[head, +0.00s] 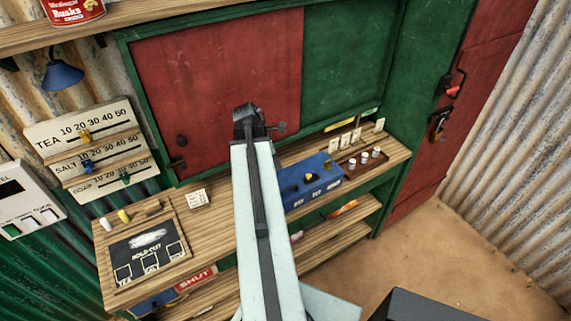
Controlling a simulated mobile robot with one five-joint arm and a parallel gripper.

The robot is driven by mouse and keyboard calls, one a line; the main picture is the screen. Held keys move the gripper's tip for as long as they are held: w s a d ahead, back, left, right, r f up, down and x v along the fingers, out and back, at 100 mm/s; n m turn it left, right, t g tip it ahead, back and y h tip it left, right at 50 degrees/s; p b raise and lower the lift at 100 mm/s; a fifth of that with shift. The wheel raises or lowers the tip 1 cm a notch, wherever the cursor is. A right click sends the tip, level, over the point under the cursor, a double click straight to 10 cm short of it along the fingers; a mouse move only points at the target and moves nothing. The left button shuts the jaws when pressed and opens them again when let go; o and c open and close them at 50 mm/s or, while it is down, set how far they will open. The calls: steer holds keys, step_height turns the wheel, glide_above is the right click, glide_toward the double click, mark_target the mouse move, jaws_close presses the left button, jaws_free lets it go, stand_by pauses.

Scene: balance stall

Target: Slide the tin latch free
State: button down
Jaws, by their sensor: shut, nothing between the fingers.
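A blue tin box (312,180) sits on the wooden counter, right of my arm, with small dark and yellow parts on its top. Which of these is its latch is too small to tell. My gripper (247,110) is shut and empty, raised in front of the red panel (215,75), well above and left of the tin. My arm hides the middle of the counter and may cover the tin's left edge.
A hold-out board (150,282) and small white block (198,198) are on the counter left of my arm. A tray with small pots (364,158) and upright cards (345,140) stand beyond the tin. A red door (425,120) with dark fittings is at right.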

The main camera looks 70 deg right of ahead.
steer(key=shift+s+d+r, duration=0.2)
steer(key=shift+s+d, duration=0.4)
steer(key=shift+s, duration=0.2)
steer(key=shift+f, duration=0.1)
steer(key=b, duration=1)
glide_toward(304, 180)
steer(key=f, duration=0.1)
steer(key=w+a+f, duration=0.1)
steer(key=f, duration=0.3)
steer(key=shift+w+a, duration=0.3)
steer(key=shift+a, duration=0.05)
steer(key=shift+s+d+p, duration=0.3)
steer(key=shift+s+d, duration=0.85)
steer(key=shift+s, duration=0.05)
steer(key=shift+s+d, duration=0.3)
steer(key=shift+s, duration=0.05)
